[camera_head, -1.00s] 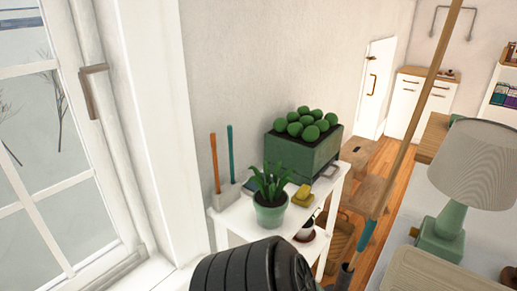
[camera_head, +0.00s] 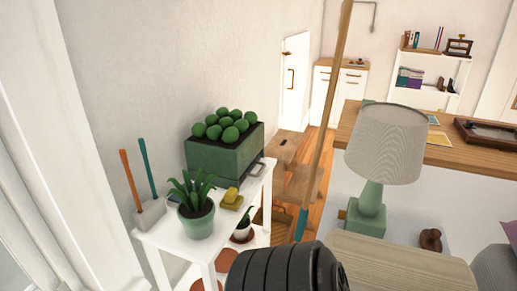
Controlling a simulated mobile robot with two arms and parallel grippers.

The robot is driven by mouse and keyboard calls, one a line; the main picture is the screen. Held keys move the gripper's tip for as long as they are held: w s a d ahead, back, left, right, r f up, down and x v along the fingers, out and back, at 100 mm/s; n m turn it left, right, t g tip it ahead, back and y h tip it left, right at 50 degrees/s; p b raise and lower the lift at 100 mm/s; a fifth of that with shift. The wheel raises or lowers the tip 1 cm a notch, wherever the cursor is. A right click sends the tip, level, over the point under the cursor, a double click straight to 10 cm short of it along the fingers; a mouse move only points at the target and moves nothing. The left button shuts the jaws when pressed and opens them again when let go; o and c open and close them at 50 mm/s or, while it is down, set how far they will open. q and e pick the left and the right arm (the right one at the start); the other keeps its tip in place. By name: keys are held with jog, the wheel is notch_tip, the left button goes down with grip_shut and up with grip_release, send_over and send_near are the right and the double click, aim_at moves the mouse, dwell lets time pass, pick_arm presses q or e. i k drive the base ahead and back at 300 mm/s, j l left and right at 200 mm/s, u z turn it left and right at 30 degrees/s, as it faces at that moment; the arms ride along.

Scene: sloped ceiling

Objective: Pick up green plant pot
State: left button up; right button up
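A small round light green pot (camera_head: 197,222) with a spiky green plant (camera_head: 192,188) stands upright on top of a white shelf stand (camera_head: 160,239). A larger square dark green planter (camera_head: 216,158) with several round green plants (camera_head: 229,134) stands behind it on the same top. Neither of my grippers is in view. Nothing touches the pot or the planter except the shelf top and small items close by.
A yellow item (camera_head: 231,198) lies beside the pot, and a holder (camera_head: 150,214) with two upright handles stands left. A white pot (camera_head: 243,233) sits on a lower shelf. A long wooden pole (camera_head: 327,120) and a lamp (camera_head: 384,145) stand to the right.

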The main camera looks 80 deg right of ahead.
aim_at(196, 212)
jog(key=k+z, duration=0.1)
jog(key=z, duration=1.7)
jog(key=i+l, duration=0.05)
